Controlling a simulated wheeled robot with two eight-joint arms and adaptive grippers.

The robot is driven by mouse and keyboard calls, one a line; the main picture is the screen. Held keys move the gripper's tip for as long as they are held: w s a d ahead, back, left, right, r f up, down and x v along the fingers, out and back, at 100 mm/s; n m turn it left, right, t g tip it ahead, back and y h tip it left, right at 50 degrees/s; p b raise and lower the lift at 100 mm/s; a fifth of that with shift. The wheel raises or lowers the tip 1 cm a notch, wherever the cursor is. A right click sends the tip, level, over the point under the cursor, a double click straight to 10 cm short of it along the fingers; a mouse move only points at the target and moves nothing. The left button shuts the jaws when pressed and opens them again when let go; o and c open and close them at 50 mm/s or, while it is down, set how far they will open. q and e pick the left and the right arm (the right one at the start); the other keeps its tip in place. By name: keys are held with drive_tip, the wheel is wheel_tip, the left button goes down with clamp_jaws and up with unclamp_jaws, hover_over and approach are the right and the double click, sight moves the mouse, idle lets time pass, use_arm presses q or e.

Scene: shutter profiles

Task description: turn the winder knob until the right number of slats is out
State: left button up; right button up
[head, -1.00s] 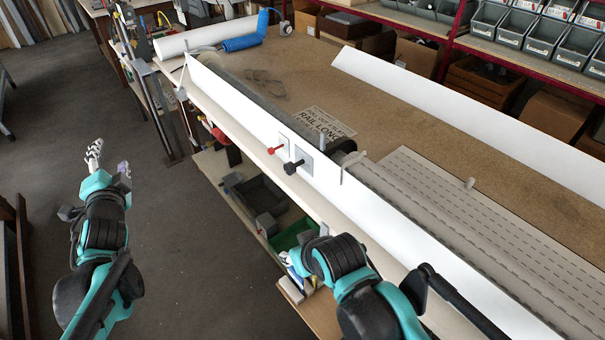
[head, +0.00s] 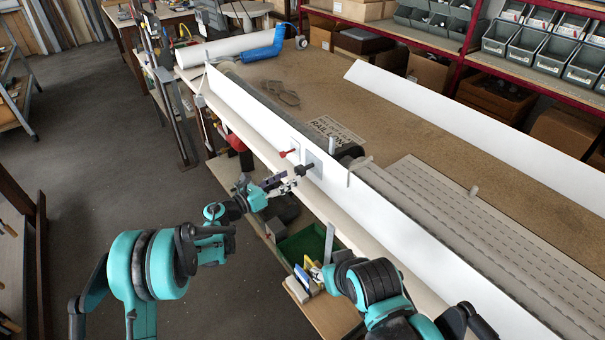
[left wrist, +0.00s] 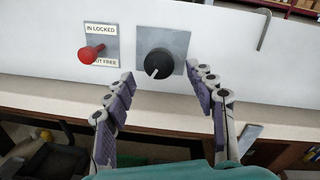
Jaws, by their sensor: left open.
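The black winder knob (left wrist: 159,63) sits on a grey plate on the white front board, with a pale pointer mark toward its lower left. In the head view the knob (head: 307,169) juts from the board. My left gripper (left wrist: 166,82) is open, its fingers on either side and just short of the knob, not touching it. In the head view my left gripper (head: 284,183) is close in front of the board. A red pin (left wrist: 91,53) sits left of the knob on a plate marked "IN LOCKED" and "OUT FREE". Slatted grey curtain (head: 470,236) lies behind the board. My right gripper is mostly hidden behind its wrist.
A hooked grey rod (left wrist: 264,29) is at the board right of the knob. A long white board (head: 460,120) stands across the bench. A green bin (head: 303,244) sits below the bench edge. A printed card (head: 334,130) lies on the bench.

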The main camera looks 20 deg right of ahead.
sight(297, 173)
use_arm(q)
drive_tip(key=b+x, duration=0.1)
drive_tip(key=x, duration=0.4)
drive_tip(key=shift+w+d, duration=0.25)
drive_tip(key=shift+d, duration=0.05)
drive_tip(key=c, duration=1.2)
